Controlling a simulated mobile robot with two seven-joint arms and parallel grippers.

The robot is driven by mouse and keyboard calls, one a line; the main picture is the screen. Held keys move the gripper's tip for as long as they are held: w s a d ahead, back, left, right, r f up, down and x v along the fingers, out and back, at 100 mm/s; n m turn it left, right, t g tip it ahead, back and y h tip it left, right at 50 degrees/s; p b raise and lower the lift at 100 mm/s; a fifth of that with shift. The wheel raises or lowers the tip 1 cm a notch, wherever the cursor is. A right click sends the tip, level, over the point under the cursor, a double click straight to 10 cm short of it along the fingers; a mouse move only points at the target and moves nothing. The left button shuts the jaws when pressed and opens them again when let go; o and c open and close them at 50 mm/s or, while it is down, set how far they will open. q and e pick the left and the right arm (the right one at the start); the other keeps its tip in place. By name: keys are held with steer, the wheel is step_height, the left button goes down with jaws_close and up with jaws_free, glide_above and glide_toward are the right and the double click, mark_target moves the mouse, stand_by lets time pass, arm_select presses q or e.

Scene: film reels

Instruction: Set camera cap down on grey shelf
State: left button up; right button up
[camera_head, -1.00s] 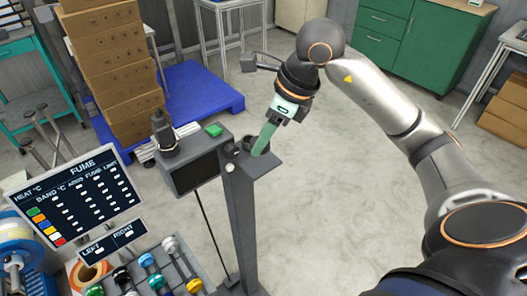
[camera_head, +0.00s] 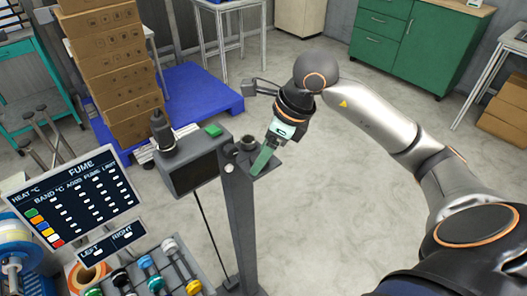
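A small dark round cup-like piece (camera_head: 247,144), which looks like the camera cap, stands on the grey shelf (camera_head: 284,161) at the top of a grey post. My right gripper (camera_head: 261,163) comes down over the shelf from the upper right, its green fingers slanting down to the left. The fingers are just right of and in front of the dark piece; I cannot tell whether they touch it. The fingers overlap in this view, so their gap and anything between them are hidden. My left gripper is not in view.
Left of the shelf stands a grey box with a dark screen (camera_head: 196,172), a green button (camera_head: 213,130) and an upright black device (camera_head: 162,134). A fume board (camera_head: 80,205) and a rack of coloured spools (camera_head: 150,270) are at lower left.

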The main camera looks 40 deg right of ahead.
steer(key=shift+o, duration=0.4)
steer(key=shift+r, duration=0.1)
steer(key=shift+r, duration=0.2)
steer(key=v, duration=1.1)
steer(key=shift+r+p, duration=0.35)
steer(key=shift+p, duration=0.05)
steer(key=shift+s+d, duration=0.1)
